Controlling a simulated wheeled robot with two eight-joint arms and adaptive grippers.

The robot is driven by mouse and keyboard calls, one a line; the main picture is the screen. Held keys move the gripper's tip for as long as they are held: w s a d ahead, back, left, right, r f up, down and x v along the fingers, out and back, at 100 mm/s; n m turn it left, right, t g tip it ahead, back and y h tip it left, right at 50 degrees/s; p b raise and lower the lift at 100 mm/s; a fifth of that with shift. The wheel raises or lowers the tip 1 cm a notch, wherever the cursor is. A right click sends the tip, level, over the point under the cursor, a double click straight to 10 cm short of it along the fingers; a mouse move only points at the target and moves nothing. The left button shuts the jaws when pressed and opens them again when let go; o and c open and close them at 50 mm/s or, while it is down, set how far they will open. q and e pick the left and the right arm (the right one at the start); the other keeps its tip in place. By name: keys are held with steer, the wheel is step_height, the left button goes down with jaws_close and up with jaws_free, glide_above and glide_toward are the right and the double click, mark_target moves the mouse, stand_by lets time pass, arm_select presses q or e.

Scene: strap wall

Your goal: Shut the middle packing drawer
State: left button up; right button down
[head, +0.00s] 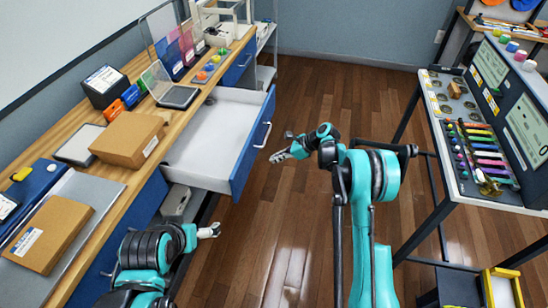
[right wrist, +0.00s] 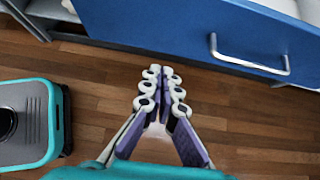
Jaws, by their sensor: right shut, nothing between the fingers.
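The middle packing drawer (head: 212,140) stands pulled out of the wooden bench, its white inside empty. Its blue front (head: 243,165) carries a silver handle (head: 263,135). My right gripper (head: 278,157) is shut and empty, in front of the drawer front and apart from it, over the floor. In the right wrist view the shut fingers (right wrist: 162,75) point toward the blue front (right wrist: 150,22), with the handle (right wrist: 245,62) to their right. My left gripper (head: 212,230) is low beside the bench, below the drawer; whether its fingers are open is unclear.
A tool table (head: 480,150) stands at the right, with a yellow-edged bin (head: 502,288) below. The wooden floor (head: 330,90) between is clear.

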mark_target(248, 164)
steer(key=b+x, duration=0.1)
steer(key=x, duration=0.5)
steer(key=a+r+b+x, duration=0.1)
steer(key=x, duration=0.2)
steer(key=shift+w+a+b, duration=0.15)
steer(key=shift+w+b, duration=0.05)
steer(key=shift+b, duration=0.15)
arm_select(q)
steer(key=shift+w+f, duration=0.1)
steer(key=shift+f, duration=1.55)
arm_select(e)
steer(key=shift+w+a+r, duration=0.1)
steer(key=shift+w+a, duration=0.1)
steer(key=shift+a, duration=0.4)
steer(key=shift+a, duration=0.1)
